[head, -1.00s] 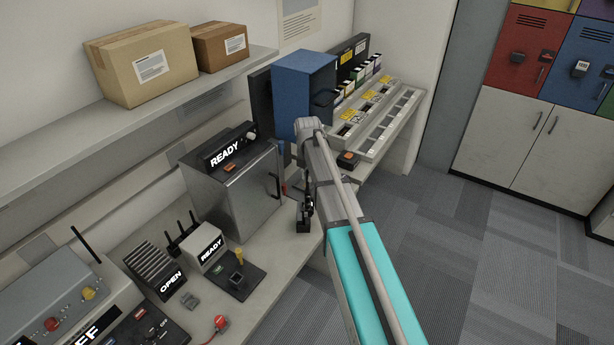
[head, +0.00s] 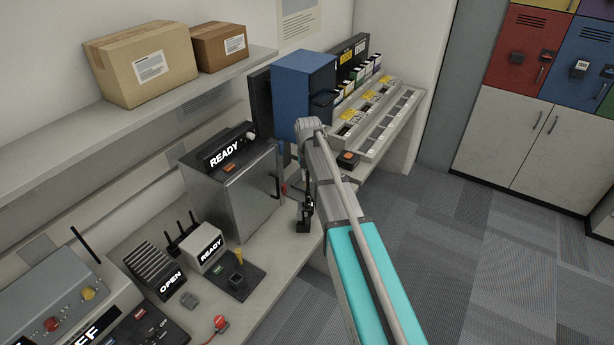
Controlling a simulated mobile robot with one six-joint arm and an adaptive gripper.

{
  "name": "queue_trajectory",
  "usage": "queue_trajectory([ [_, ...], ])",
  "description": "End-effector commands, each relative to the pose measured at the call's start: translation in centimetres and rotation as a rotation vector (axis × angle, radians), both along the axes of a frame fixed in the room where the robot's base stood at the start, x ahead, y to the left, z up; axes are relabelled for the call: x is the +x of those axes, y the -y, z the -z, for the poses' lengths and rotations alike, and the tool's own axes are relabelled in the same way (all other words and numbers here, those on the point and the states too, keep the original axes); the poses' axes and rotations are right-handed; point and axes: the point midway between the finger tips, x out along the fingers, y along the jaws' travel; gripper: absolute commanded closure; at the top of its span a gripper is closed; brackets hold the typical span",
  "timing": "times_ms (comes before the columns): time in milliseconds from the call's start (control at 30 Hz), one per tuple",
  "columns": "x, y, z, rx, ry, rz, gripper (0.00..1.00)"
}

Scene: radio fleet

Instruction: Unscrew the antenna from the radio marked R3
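My gripper (head: 307,207) is at the end of my arm, low over the front edge of the bench, right of the steel cabinet marked READY. It is small, dark and partly covered by my arm, so its fingers do not show clearly. A small black upright block (head: 303,225) is directly below it at the bench edge. I cannot tell whether this is a radio or part of my gripper, or whether it is held. No R3 mark and no antenna on a radio can be made out.
The steel cabinet (head: 240,190) stands left of my gripper, and a blue cabinet (head: 303,90) stands behind my arm. A grey slotted tray (head: 385,125) is at the back right. The floor at right is clear.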

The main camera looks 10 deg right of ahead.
Motion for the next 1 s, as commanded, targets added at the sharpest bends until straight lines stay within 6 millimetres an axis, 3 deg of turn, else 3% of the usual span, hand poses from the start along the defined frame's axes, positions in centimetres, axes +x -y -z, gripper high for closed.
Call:
queue_trajectory([
  [33,0.13,-0.22,-0.01,0.002,0.002,-0.002,0.73],
  [200,0.18,-0.29,-0.01,0.003,0.004,-0.003,0.46],
  [667,0.28,-0.43,-0.03,0.003,0.005,0.005,0.46],
  [1000,0.22,-0.35,-0.02,0.003,0.004,0.123,0.46],
])
